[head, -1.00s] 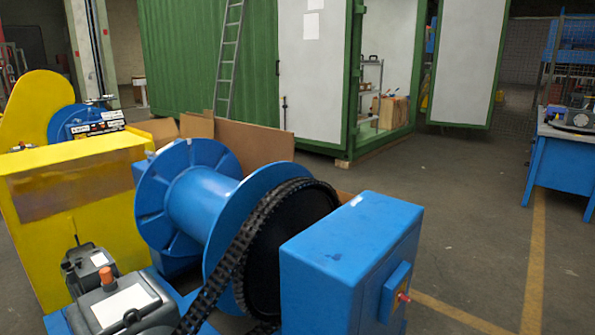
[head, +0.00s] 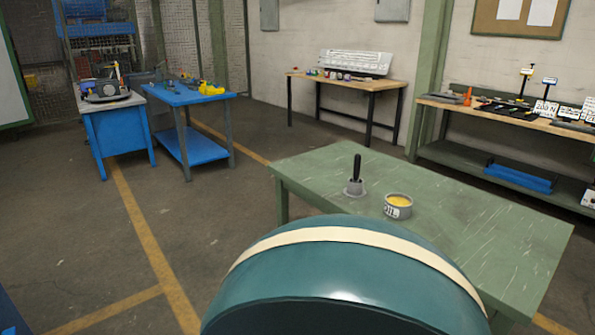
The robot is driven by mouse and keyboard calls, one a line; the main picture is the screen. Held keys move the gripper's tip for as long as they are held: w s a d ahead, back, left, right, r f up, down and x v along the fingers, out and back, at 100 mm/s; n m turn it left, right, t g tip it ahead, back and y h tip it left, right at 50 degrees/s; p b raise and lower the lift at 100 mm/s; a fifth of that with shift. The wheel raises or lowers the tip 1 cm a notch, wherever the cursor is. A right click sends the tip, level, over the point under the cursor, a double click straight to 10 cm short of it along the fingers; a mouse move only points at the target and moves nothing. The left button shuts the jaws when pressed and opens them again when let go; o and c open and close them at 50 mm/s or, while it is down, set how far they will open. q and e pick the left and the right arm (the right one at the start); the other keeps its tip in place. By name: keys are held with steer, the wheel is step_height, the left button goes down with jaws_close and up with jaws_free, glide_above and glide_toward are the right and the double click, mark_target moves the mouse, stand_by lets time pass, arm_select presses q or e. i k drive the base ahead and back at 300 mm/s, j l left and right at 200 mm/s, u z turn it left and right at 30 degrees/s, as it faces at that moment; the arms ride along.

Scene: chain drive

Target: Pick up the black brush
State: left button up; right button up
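The black brush (head: 356,170) stands upright on the green table (head: 455,220) in the head view, its dark handle pointing up. Its lower end sits in or on a small grey base (head: 354,188); I cannot tell which. An open tin (head: 398,206) with yellow contents stands on the table just to the right of the brush. Neither of my grippers is in view.
A large teal rounded body with a cream band (head: 340,236) fills the bottom centre, in front of the table. A blue workbench (head: 187,95) and a grey-topped blue desk (head: 115,125) stand at the back left. Open floor (head: 215,230) lies left of the table.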

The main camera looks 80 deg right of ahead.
mark_target(358, 158)
steer(key=z, duration=2.9)
